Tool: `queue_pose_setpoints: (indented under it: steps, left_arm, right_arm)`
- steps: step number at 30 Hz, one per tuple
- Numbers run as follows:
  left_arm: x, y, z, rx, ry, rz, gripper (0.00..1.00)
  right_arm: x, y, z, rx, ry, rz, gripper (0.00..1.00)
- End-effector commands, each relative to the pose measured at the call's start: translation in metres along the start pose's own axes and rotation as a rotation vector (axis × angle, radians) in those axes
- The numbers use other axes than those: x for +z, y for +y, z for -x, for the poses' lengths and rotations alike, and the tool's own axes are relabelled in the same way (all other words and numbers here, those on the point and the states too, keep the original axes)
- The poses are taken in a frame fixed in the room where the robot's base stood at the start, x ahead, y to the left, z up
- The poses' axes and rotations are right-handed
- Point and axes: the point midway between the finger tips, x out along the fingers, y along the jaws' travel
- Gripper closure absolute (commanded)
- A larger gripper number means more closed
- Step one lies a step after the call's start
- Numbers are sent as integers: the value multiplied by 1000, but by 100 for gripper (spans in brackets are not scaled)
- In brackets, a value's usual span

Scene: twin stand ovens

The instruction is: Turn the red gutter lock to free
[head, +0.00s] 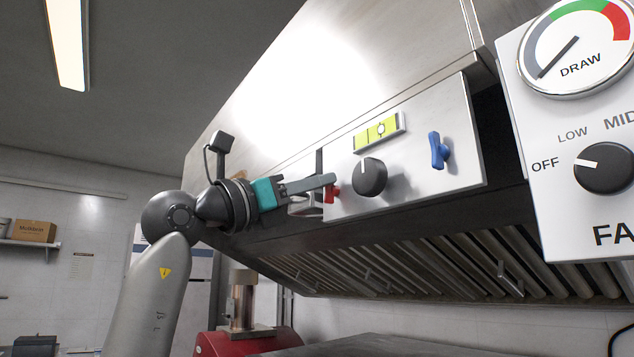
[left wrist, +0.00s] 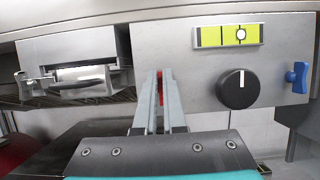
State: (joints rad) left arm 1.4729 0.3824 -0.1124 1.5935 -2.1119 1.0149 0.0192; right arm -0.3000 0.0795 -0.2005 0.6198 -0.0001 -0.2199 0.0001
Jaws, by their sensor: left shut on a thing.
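The red gutter lock (head: 331,192) is on the left end of the steel panel under the hood, mostly hidden by my gripper. In the left wrist view a strip of the red lock (left wrist: 160,88) shows between the fingers. My left gripper (head: 331,181) is shut on the red lock, and it also shows in the left wrist view (left wrist: 165,80). The lock's exact angle is hard to tell behind the fingers. My right gripper is in neither view.
On the same panel are a black knob (head: 371,178), a yellow level vial (head: 379,131) and a blue lock (head: 438,151). Slanted hood filters (head: 400,270) lie below. A dial and fan-knob panel (head: 560,190) stands at the right. A steel box (left wrist: 70,65) is left of the fingers.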

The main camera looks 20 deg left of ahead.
Motion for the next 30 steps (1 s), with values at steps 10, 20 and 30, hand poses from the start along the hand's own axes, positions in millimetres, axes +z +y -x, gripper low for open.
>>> queue_pose_setpoints:
  steps: [10,20,30]
  left_arm:
    - [0,0,0,2,0,4,100]
    - [0,1,0,49,0,114,100]
    - [-1,2,0,162,-1,385,100]
  right_arm:
    - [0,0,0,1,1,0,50]
    - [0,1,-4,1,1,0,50]
    - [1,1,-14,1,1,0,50]
